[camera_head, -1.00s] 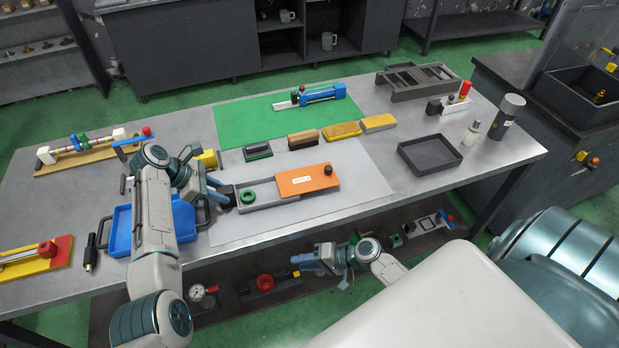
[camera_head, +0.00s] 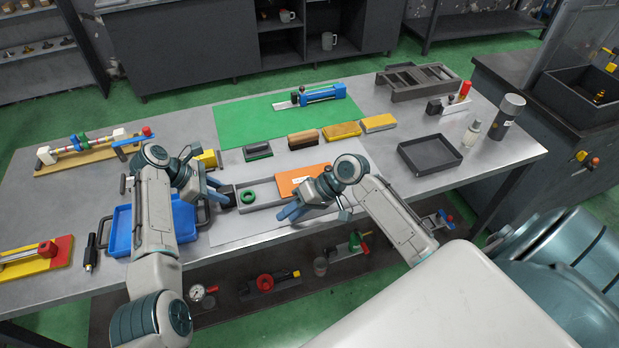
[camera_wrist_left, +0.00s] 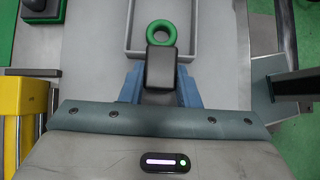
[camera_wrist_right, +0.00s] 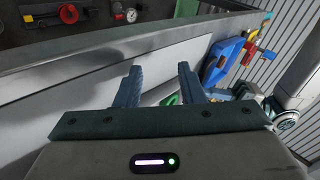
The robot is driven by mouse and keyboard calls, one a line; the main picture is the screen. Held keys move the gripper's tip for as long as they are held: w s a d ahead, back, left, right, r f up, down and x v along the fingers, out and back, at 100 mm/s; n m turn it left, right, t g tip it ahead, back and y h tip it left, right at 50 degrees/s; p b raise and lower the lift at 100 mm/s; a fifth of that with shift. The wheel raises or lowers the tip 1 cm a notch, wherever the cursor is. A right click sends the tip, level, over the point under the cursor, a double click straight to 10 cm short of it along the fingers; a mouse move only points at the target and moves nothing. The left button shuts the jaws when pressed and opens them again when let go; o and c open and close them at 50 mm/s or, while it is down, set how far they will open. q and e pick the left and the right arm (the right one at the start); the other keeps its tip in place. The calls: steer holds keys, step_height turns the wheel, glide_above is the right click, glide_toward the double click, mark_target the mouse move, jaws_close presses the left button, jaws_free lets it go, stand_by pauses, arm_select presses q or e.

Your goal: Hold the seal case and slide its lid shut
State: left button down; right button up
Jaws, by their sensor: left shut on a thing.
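The grey seal case (camera_head: 267,189) lies on the pale mat, with a green ring (camera_head: 247,196) in its uncovered left part. Its orange lid (camera_head: 290,184) covers the right part; my right arm hides much of it, including its knob. My left gripper (camera_head: 222,194) is shut on the black block at the case's left end; the left wrist view shows the block (camera_wrist_left: 161,68) between the fingers, the green ring (camera_wrist_left: 161,33) just beyond. My right gripper (camera_head: 287,213) is above the case's front side near the lid, apart from it. Its fingers (camera_wrist_right: 158,84) are spread and empty.
A blue tray (camera_head: 122,232) is beside my left arm. Several coloured blocks (camera_head: 303,139) line up behind the case. A dark tray (camera_head: 430,154) and a grey cylinder (camera_head: 507,115) stand to the right. The mat (camera_head: 365,200) is clear right of the case.

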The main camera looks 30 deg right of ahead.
mark_target(307, 176)
steer(key=w+d+r+h, duration=0.1)
steer(key=d+h, duration=0.1)
steer(key=w+d+r+h, duration=0.1)
steer(key=d+r+h, duration=0.1)
steer(key=d, duration=0.1)
steer(key=w+d+r+h, duration=0.1)
steer(key=w+d, duration=0.1)
steer(key=d, duration=0.1)
steer(key=shift+w+d+r+m+h, duration=0.1)
steer(key=shift+d+r+m+h, duration=0.1)
steer(key=shift+m+h, duration=0.15)
steer(key=d+r+h, duration=0.1)
steer(key=d, duration=0.1)
steer(key=d+r+m+h, duration=0.1)
steer(key=d+h, duration=0.1)
steer(key=d+r+m+h, duration=0.1)
steer(key=d, duration=0.2)
steer(key=shift+w+r, duration=0.25)
steer(key=shift+x, duration=3.15)
steer(key=shift+w, duration=0.1)
